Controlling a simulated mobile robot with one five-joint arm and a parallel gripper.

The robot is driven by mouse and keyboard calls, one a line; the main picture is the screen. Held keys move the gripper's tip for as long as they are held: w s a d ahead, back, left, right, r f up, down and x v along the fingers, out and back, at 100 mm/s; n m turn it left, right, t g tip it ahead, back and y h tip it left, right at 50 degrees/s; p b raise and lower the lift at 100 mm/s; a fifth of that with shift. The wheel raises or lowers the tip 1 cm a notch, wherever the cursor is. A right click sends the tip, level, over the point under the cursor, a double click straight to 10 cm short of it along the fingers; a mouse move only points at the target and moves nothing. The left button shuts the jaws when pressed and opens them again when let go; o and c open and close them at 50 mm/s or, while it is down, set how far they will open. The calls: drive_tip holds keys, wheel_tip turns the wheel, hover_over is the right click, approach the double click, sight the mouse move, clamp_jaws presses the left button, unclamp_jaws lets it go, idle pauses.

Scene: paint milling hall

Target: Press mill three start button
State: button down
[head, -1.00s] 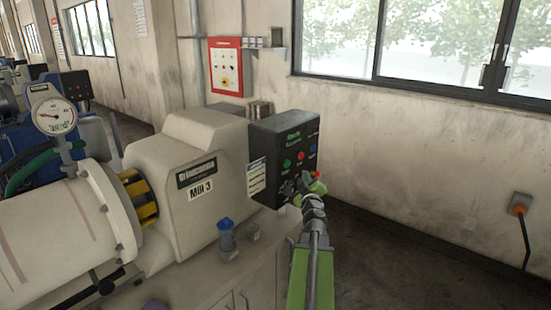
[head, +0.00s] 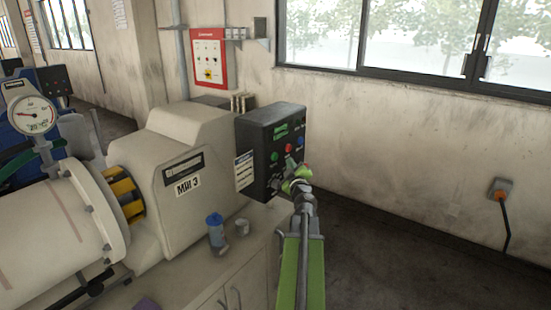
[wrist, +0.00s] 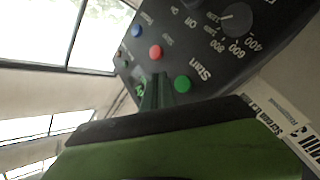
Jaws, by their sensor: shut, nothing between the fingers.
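The mill three control panel (head: 262,135) is a dark box on the right end of the cream mill housing, which is labelled "Mill 3" (head: 188,186). Its green button (head: 275,156) sits left of a red button (head: 289,148) and a blue one (head: 300,141). In the wrist view the green button (wrist: 182,84) is beside the word "Start", with the red button (wrist: 155,52) beyond. My green gripper (head: 290,180) is in front of the panel's lower part, shut and empty. In the wrist view its fingertips (wrist: 153,88) appear just beside the green button; I cannot tell whether they touch.
A dial (wrist: 236,20) marked with numbers is on the panel. A red-framed board (head: 209,58) hangs on the wall. The floor to the right is clear.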

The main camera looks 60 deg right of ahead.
drive_tip(key=shift+w, duration=1.65)
drive_tip(key=shift+w, duration=0.1)
idle(0.7)
drive_tip(key=shift+w, duration=0.35)
drive_tip(key=shift+w, duration=0.5)
idle(0.4)
drive_tip(key=shift+s, duration=0.9)
drive_tip(key=shift+s, duration=0.1)
drive_tip(key=s, duration=0.5)
